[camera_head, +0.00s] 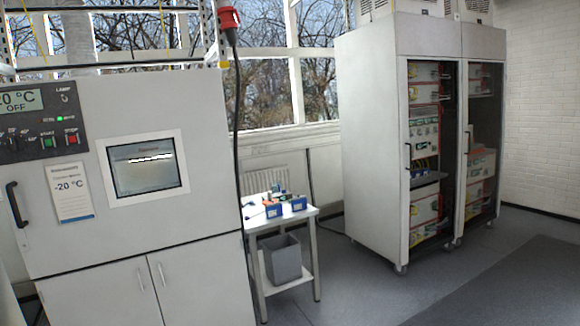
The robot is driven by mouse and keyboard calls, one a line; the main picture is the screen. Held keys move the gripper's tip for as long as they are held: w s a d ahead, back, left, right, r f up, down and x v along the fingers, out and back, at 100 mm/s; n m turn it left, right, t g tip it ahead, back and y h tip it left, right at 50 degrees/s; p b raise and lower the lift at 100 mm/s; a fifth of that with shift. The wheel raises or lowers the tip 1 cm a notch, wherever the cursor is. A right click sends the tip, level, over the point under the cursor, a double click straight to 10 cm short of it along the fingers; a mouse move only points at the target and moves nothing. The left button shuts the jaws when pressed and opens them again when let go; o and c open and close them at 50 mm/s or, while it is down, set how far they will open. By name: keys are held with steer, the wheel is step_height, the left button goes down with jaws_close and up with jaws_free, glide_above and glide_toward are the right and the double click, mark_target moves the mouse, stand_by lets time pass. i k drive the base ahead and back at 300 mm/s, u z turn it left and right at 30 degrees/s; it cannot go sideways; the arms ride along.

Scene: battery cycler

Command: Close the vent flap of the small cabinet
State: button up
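No vent flap can be made out in this view. A light grey test chamber (200,205) fills the left side, with a small window (147,167), a black door handle (17,204) and a control panel (40,120) reading minus 20 °C. Below it are two closed doors (95,298) with slim handles. I cannot tell whether this chamber is the small cabinet. A tall two-bay cabinet (370,140) with dark glazed doors stands at the right, farther back. My gripper does not show.
A white table (252,224) with blue boxes (299,203) stands between the chamber and the tall cabinet. A grey bin (283,262) sits on its lower shelf. A red plug (229,18) with a black cable is at the chamber's top right. Floor (360,290) is clear at front right.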

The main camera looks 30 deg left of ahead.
mark_target(240, 162)
steer(key=z, duration=0.5)
steer(key=i, duration=1.6)
steer(key=u, duration=0.65)
steer(key=i, duration=1.25)
steer(key=u, duration=1.1)
steer(key=i, duration=0.75)
steer(key=u, duration=0.5)
steer(key=i, duration=2.05)
steer(key=z, duration=0.05)
